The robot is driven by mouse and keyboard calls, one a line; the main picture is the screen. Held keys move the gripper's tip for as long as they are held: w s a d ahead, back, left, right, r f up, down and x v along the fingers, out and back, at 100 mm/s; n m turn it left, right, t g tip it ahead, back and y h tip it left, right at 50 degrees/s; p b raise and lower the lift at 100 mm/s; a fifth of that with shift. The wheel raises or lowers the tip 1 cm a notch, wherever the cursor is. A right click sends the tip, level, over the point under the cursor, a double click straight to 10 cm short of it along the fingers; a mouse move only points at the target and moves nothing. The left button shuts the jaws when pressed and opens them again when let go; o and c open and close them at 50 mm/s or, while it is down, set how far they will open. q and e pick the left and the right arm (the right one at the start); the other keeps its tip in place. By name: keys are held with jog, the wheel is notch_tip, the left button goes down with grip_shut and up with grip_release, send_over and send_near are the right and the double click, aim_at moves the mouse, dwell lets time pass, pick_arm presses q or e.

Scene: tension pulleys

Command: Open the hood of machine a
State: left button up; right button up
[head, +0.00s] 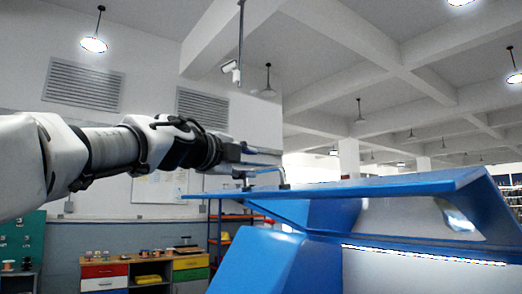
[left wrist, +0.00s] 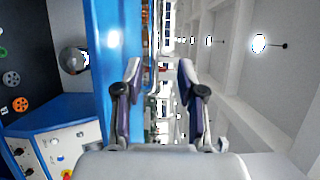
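The blue hood (head: 400,187) of the machine reaches across the right of the head view as a raised, nearly level panel, with the machine's interior showing beneath it. A thin grey handle (head: 284,179) stands on its near left part. My left gripper (head: 268,165) is at this handle, just above the panel. In the left wrist view the fingers (left wrist: 158,68) are apart, with the blue hood (left wrist: 113,75) beside the left finger. Whether the fingers touch the handle cannot be told. My right gripper is not in view.
A lit strip (head: 425,256) runs inside the machine. A control panel with buttons (left wrist: 60,150) and a dark board with pulleys (left wrist: 14,80) show in the left wrist view. A cabinet with coloured drawers (head: 104,270) stands at the back left.

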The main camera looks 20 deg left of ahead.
aim_at(263, 170)
pick_arm(q)
jog(key=p+x, duration=0.2)
jog(key=x, duration=0.1)
jog(key=p+x, duration=0.2)
jog(key=x, duration=0.1)
jog(key=shift+s+f+p, duration=0.1)
jog(key=shift+f+p, duration=0.15)
jog(key=shift+p, duration=0.05)
jog(key=shift+w+d+f, duration=0.1)
jog(key=shift+w+f, duration=0.25)
jog(key=shift+w, duration=0.2)
jog(key=shift+w+r, duration=0.1)
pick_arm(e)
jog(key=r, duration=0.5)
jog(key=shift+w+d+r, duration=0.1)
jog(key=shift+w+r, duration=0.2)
pick_arm(q)
jog(key=shift+w, duration=0.1)
jog(key=shift+w+d, duration=0.1)
grip_shut()
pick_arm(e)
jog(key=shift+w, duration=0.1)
